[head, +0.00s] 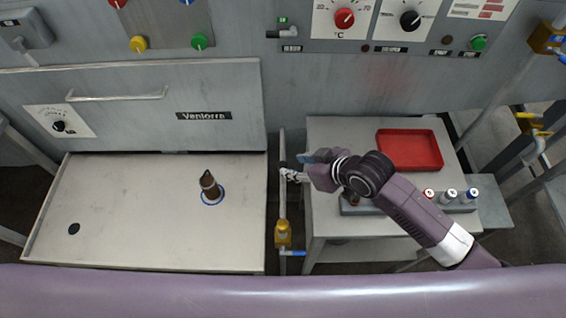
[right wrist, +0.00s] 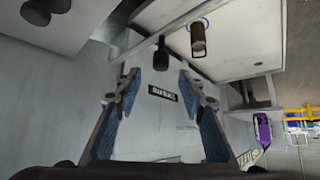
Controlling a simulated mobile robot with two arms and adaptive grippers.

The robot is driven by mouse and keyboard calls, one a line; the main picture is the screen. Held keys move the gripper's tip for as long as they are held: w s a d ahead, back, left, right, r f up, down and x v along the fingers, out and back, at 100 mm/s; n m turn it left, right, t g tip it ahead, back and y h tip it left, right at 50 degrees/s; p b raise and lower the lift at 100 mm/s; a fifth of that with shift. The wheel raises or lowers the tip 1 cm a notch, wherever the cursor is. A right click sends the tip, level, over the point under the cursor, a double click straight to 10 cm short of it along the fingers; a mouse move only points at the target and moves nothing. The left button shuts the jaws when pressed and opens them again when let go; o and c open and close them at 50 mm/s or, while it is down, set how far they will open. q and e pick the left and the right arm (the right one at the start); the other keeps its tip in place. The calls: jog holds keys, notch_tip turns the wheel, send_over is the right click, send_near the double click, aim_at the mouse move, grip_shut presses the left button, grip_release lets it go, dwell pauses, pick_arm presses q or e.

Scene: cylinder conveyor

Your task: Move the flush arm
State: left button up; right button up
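The flush arm appears to be the thin grey bar (head: 282,205) running between the left table and the right bench in the head view. A black handle (right wrist: 160,54) hangs from a grey bar in the right wrist view, between and beyond my fingertips. My right gripper (head: 284,173) is at the bar in the head view. Its two fingers stand apart in the right wrist view (right wrist: 157,80), with nothing clearly held. Whether a finger touches the handle, I cannot tell. My left gripper is not in view.
A dark brown cylinder (head: 211,188) stands in a blue ring on the left table (head: 130,220). A yellow valve (head: 283,234) is at the bar's near end. A red tray (head: 409,149) and a rack with capped cylinders (head: 450,197) are on the right bench (head: 345,130).

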aim_at(284, 165)
jog(key=shift+p+x, duration=0.4)
jog(key=shift+x, duration=3.25)
jog(key=shift+c, duration=0.5)
grip_shut()
